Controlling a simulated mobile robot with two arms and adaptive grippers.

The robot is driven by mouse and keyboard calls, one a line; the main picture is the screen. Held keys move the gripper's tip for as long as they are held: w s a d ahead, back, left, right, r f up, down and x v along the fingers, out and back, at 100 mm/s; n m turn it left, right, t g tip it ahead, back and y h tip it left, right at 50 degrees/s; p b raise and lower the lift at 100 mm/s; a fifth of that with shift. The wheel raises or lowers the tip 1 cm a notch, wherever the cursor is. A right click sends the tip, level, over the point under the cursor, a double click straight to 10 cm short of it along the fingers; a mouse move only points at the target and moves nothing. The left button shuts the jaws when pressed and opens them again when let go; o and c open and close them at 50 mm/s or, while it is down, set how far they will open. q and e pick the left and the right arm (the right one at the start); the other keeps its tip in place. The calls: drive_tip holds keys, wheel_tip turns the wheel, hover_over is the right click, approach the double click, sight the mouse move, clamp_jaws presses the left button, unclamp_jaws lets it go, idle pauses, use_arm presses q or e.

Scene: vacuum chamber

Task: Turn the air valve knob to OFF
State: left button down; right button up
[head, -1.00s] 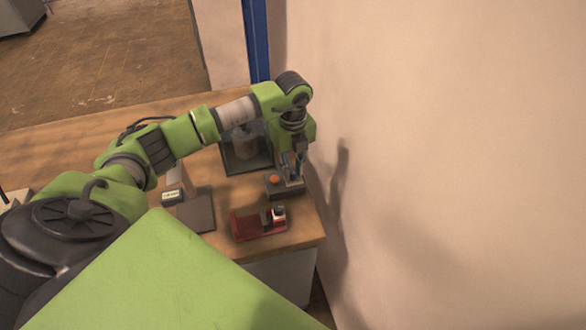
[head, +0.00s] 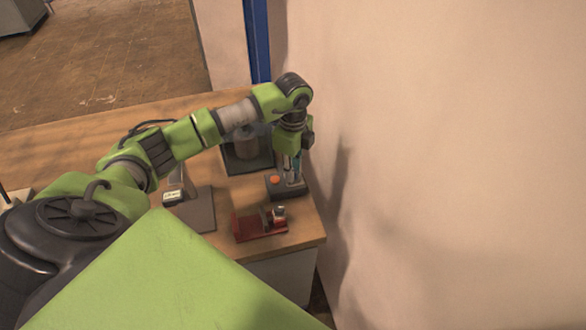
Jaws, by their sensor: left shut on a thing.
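A small dark grey box (head: 288,191) with an orange button (head: 275,180) stands on the table near its right edge, by the wall. My left gripper (head: 292,177) points straight down onto this box, just right of the orange button. It is shut on a small part there, which I take to be the air valve knob. The fingers hide the knob, so its setting and any OFF mark cannot be read. My right gripper is not in view.
A clear chamber with a grey cylinder (head: 246,145) inside stands behind the box. A red device (head: 260,226) lies in front, near the table's front edge. A grey plate (head: 199,212) and a small display (head: 173,197) lie to the left. The wall (head: 440,160) is close on the right.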

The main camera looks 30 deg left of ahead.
use_arm(q)
drive_tip(key=shift+w+r, duration=0.1)
drive_tip(key=shift+r, duration=0.05)
drive_tip(key=c, duration=1.9)
unclamp_jaws()
wheel_tip(320, 180, up, 12)
